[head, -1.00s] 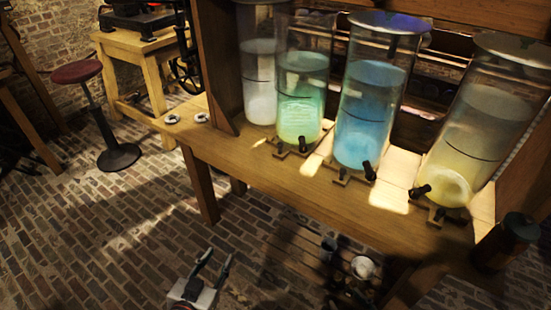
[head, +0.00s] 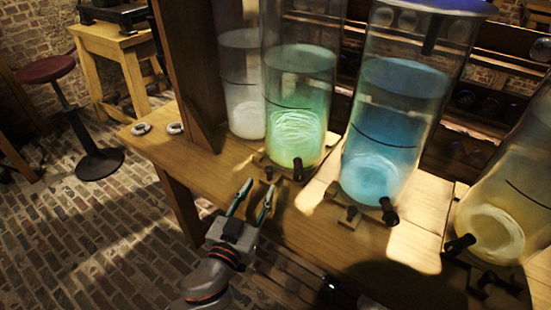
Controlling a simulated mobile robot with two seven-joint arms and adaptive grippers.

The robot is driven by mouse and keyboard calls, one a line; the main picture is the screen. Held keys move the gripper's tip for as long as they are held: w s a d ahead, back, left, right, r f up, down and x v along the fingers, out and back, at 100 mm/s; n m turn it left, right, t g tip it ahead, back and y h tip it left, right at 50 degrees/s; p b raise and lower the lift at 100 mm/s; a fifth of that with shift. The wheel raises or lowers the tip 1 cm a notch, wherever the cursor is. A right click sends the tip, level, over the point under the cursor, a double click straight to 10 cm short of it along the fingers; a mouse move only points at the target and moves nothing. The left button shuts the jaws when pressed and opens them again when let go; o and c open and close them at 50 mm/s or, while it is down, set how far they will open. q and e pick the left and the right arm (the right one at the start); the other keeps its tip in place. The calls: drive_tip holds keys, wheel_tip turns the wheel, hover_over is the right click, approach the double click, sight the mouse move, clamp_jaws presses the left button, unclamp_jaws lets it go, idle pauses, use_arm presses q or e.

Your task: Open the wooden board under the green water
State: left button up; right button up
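The jar of green water (head: 299,108) stands on the wooden bench between the clear jar and the blue jar. A small dark tap (head: 298,170) sticks out at its foot. A small wooden piece with a dark peg (head: 268,174) lies at the bench's front below the green jar; I take it to be the board. My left gripper (head: 256,194) is in front of the bench edge, just below and left of that piece. Its two fingers are apart with nothing between them. I cannot tell whether it touches the bench. My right gripper is not in view.
The jar of blue water (head: 384,120) and the jar of yellow water (head: 500,215) stand to the right, with similar pegs in front. The clear jar (head: 243,90) is left. A wooden post (head: 185,70) rises beside it. A red stool (head: 48,69) stands on the open brick floor.

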sight(267, 173)
use_arm(q)
drive_tip(key=shift+b+x, duration=0.45)
drive_tip(key=shift+x, duration=3.4)
clamp_jaws()
